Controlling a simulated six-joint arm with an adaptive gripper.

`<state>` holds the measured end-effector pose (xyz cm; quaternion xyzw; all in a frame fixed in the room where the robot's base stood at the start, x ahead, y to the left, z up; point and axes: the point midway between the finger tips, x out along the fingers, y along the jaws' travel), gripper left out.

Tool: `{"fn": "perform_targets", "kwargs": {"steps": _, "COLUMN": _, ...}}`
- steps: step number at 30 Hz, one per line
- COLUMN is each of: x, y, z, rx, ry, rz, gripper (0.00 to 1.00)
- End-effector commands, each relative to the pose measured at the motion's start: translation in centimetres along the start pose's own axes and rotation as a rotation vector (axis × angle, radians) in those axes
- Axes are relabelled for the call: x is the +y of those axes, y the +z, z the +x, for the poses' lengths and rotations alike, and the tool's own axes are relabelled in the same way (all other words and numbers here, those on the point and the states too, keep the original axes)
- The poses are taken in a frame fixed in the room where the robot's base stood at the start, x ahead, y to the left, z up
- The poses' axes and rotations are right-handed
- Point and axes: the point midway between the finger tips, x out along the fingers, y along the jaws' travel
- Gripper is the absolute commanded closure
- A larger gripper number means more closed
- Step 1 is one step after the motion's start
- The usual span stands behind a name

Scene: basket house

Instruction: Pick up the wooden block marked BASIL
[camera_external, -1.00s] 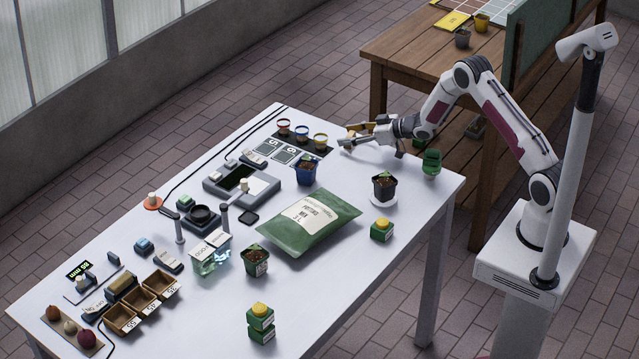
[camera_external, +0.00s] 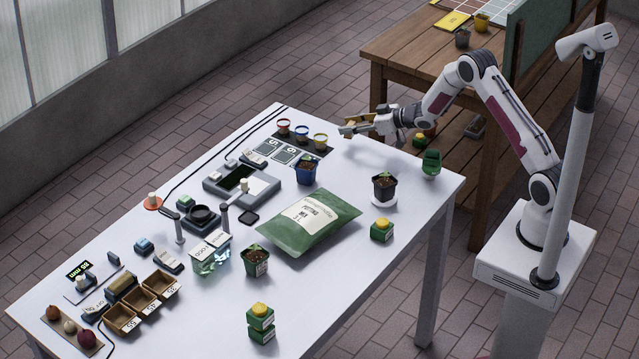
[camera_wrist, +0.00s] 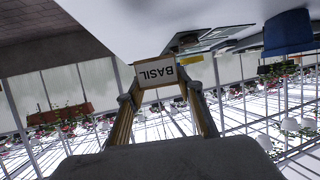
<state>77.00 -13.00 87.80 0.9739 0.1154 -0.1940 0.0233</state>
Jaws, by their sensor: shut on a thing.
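The wooden block marked BASIL (camera_wrist: 157,72) is between my fingertips in the wrist view, its label upside down in the picture. My gripper (camera_wrist: 160,88) is shut on it. In the external view my gripper (camera_external: 350,127) is at the far end of the white table (camera_external: 395,255), a little above its surface. The block there is small and partly hidden by the fingers, so its label cannot be read.
Several coloured cups (camera_external: 301,133) stand on a black mat left of my gripper. A potted seedling (camera_external: 384,186), a green bag (camera_external: 310,222) and a green object (camera_external: 431,163) stand nearer. A wooden bench (camera_external: 420,45) is behind.

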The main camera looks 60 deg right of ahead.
Motion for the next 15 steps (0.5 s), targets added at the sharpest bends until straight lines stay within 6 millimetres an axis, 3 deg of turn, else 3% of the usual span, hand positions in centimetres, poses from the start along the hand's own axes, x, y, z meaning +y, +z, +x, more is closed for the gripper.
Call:
{"fn": "perform_targets", "kwargs": {"steps": 6, "x": 0.0, "y": -2.9, "z": -1.2, "rx": 0.002, "ry": 0.001, "rz": -0.001, "gripper": 0.77}}
{"fn": "perform_targets", "kwargs": {"steps": 15, "x": 0.0, "y": -5.2, "z": -2.2, "rx": 0.001, "ry": 0.0, "rz": 0.001, "gripper": 0.77}}
